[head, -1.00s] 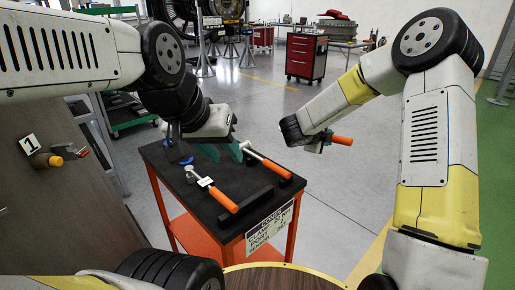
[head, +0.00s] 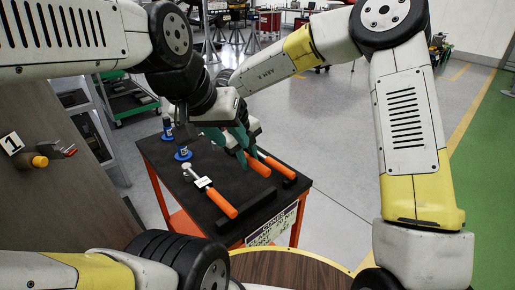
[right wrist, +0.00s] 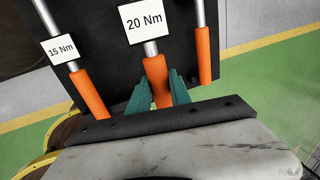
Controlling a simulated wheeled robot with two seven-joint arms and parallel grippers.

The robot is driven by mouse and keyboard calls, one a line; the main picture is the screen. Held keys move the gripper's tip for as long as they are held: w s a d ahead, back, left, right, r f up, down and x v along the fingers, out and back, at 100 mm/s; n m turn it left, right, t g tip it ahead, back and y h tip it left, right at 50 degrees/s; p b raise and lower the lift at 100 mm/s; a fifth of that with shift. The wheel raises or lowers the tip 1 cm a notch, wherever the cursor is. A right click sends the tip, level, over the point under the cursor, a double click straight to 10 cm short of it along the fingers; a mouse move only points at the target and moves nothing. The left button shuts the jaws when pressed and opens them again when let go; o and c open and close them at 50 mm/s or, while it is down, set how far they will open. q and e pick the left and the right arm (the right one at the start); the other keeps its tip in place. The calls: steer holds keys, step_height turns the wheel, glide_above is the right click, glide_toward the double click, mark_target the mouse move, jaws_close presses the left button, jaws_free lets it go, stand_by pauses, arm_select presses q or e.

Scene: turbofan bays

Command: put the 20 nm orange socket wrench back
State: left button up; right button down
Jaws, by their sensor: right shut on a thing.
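The 20 Nm wrench, with an orange handle (head: 258,167) and a white tag (right wrist: 144,24), is in my right gripper (head: 248,150). In the right wrist view its handle (right wrist: 156,80) sits between the teal fingers. It is over the black cart top (head: 225,175), between two other orange-handled wrenches; I cannot tell whether it touches the top. My left gripper (head: 222,137) is open and empty, just above the cart, close beside the right one. The grippers overlap in the head view, hiding the wrench's far end.
The 15 Nm wrench (right wrist: 88,92) lies left of the held one; it also shows in the head view (head: 222,203). A third wrench (right wrist: 205,55) lies to the right. A printed sign (head: 271,226) hangs on the cart's front. A cabinet (head: 60,190) stands at left. Floor right of the cart is clear.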

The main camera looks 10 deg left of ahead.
steer(key=shift+r, duration=0.1)
steer(key=shift+r, duration=0.1)
steer(key=shift+f, duration=4.1)
steer(key=c, duration=1.1)
jaws_free()
